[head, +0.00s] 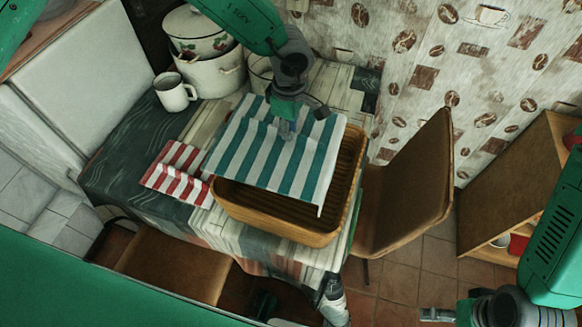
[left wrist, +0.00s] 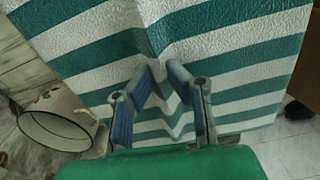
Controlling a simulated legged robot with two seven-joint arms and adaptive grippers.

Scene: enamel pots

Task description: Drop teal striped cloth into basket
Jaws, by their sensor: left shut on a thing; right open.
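The teal and white striped cloth (head: 262,160) is spread out over the basket in the head view, covering much of its opening. My left gripper (head: 286,128) is shut on the cloth from above. In the left wrist view the cloth (left wrist: 230,45) is pinched into a fold between the fingers of the left gripper (left wrist: 165,90). The brown basket (head: 275,228) stands on the table, its front wall and right side visible under the cloth. Whether the cloth touches the rim is unclear. My right gripper (head: 437,314) is open and empty, low at the right, away from the table.
A red striped cloth (head: 178,172) lies left of the basket. A white mug (head: 174,92) and enamel pots (head: 213,75) stand at the back of the table (head: 135,165). A brown chair (head: 408,190) is close on the right, with a wooden shelf (head: 520,180) beyond.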

